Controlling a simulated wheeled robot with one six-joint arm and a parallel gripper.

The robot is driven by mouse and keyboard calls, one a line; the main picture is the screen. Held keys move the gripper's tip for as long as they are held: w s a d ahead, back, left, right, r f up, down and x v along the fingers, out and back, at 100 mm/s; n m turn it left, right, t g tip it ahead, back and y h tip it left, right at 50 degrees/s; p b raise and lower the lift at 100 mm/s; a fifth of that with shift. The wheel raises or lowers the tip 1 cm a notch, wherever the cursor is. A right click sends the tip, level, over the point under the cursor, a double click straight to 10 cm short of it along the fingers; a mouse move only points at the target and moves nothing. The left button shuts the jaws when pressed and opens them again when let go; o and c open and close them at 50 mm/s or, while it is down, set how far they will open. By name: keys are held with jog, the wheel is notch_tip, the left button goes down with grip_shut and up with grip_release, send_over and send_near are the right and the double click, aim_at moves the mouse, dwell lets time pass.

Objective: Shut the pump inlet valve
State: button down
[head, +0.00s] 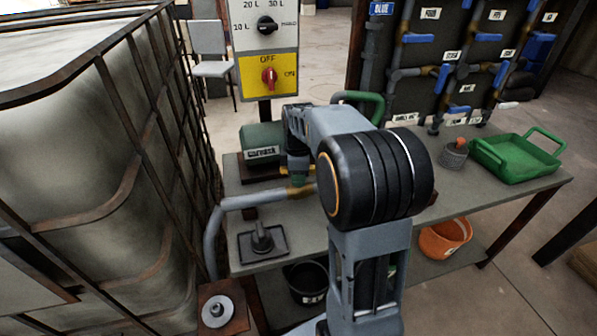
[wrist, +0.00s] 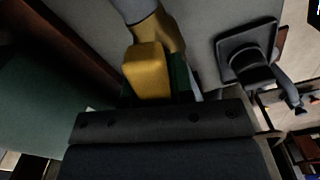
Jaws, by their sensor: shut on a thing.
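The inlet pipe (head: 252,199) rises at the left of the bench and runs right to a brass valve body (head: 300,191) beside the green pump (head: 262,143). My gripper (head: 298,178) points down at the valve, with a bit of yellow handle showing beside it. In the wrist view, the yellow valve handle (wrist: 148,68) sits between my green fingers (wrist: 160,92), just below the brass body (wrist: 158,30). My gripper is shut on this handle. My arm and gripper hide part of the valve, and I cannot tell the handle's exact angle to the pipe.
A caged tank (head: 90,150) stands close on the left. A switch panel (head: 268,75) rises behind the pump. A black stand (head: 262,240) is on the bench (head: 560,180) in front of the pipe. A green tray (head: 515,160) and a grey pot (head: 454,155) are at the right.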

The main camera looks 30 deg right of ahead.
jog(key=m+p, duration=0.2)
jog(key=m, duration=0.1)
jog(key=shift+r+m, duration=0.15)
jog(key=shift+m, duration=0.25)
jog(key=m+p, duration=0.2)
jog(key=m, duration=0.1)
jog(key=shift+m, duration=0.3)
jog(key=m+p, duration=0.1)
jog(key=m, duration=0.2)
jog(key=shift+m, duration=0.3)
jog(key=shift+m+p, duration=0.8)
jog(key=shift+m, duration=1)
jog(key=c, duration=1)
grip_release()
notch_tip(320, 180, up, 14)
jog(key=shift+f+p, duration=0.25)
jog(key=shift+p, duration=0.85)
